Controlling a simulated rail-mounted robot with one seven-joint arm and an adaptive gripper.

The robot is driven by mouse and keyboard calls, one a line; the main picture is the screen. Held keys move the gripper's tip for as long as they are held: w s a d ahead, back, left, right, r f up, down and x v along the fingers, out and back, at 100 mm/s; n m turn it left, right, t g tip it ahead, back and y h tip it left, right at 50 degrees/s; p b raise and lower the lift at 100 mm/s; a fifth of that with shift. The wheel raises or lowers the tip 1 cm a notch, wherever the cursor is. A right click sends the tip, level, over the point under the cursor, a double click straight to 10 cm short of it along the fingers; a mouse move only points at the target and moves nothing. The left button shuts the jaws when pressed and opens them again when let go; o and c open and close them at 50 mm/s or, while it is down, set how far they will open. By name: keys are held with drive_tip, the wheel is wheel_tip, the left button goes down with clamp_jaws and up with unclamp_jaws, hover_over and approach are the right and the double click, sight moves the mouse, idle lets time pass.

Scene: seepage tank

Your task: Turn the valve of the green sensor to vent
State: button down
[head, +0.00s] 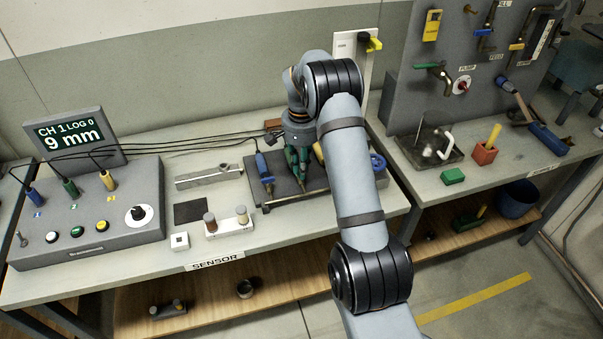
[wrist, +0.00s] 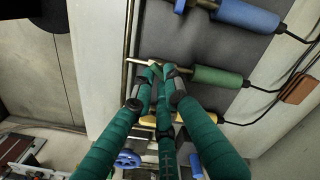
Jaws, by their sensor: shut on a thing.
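The green sensor (wrist: 218,77) lies on a dark board (wrist: 210,45), with a brass stem running left from its green body in the wrist view. My gripper (wrist: 157,74), with green padded fingers, is closed around the stem end of this sensor. Its fingertips are shut on what appears to be the small valve there; the fingers hide most of it, so its angle cannot be read. In the head view my gripper (head: 297,162) is over the dark board, and the green sensor is hard to tell from the green fingers.
The blue sensor (head: 262,166) lies left of my gripper; the yellow sensor (wrist: 150,121) is on its other side, partly hidden by fingers. A blue handwheel (head: 378,163) stands at the right.

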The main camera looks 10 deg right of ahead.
drive_tip(key=m+b, duration=0.4)
drive_tip(key=m, duration=0.2)
drive_tip(key=shift+a+f, duration=0.1)
drive_tip(key=shift+f, duration=0.05)
drive_tip(key=m+b, duration=0.1)
drive_tip(key=m, duration=0.2)
drive_tip(key=shift+s+a+m+b, duration=0.1)
drive_tip(key=shift+m+b, duration=0.2)
drive_tip(key=shift+b, duration=0.05)
drive_tip(key=shift+m+b, duration=0.45)
drive_tip(key=shift+m, duration=0.75)
drive_tip(key=shift+r, duration=0.2)
drive_tip(key=c, duration=1.7)
unclamp_jaws()
drive_tip(key=shift+c, duration=0.2)
wheel_tip(320, 180, up, 12)
drive_tip(key=shift+f, duration=0.15)
